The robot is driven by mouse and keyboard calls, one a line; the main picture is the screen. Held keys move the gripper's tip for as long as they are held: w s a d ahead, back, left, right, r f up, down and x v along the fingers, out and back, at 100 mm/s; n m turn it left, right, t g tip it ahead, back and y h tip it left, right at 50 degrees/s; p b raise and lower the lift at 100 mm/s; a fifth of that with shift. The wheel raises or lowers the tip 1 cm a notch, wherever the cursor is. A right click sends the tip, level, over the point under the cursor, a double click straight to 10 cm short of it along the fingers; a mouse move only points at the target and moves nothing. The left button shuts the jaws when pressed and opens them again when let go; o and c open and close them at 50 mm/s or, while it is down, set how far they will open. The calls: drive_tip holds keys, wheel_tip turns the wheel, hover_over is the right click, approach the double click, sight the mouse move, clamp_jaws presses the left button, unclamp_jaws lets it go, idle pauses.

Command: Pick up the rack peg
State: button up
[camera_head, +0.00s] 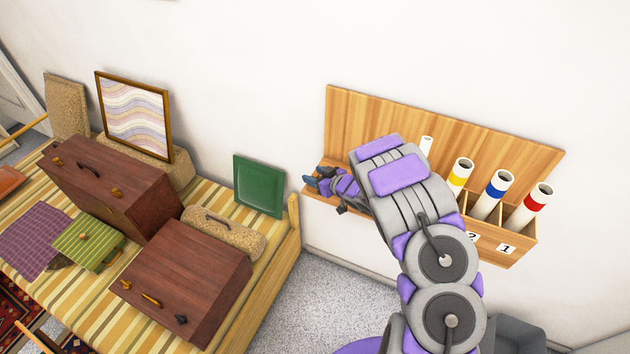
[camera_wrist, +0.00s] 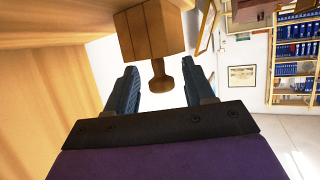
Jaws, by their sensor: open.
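The rack peg (camera_wrist: 161,76) is a small wooden peg with a flared end. In the wrist view it sticks out from a wooden block (camera_wrist: 149,30) under a wooden board. My gripper (camera_wrist: 160,70) is open, with one dark finger on each side of the peg and visible gaps to both. I cannot tell how deep the peg sits between the fingers. In the head view my gripper (camera_head: 316,183) is at the left end of the wooden wall rack (camera_head: 400,112). The peg is hidden there by my arm.
White tubes with yellow (camera_head: 461,171), blue (camera_head: 494,190) and red (camera_head: 533,201) bands stand in the rack's numbered compartments, right of my arm. A striped bench (camera_head: 275,245) at left holds brown cases (camera_head: 188,275), a green panel (camera_head: 259,185) and a framed print (camera_head: 134,115). Grey floor lies between.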

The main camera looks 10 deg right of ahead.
drive_tip(key=shift+d, duration=0.25)
drive_tip(key=shift+c, duration=0.8)
drive_tip(key=shift+a, duration=0.5)
drive_tip(key=c, duration=0.7)
drive_tip(key=shift+d, duration=0.2)
clamp_jaws()
drive_tip(key=shift+r, duration=0.15)
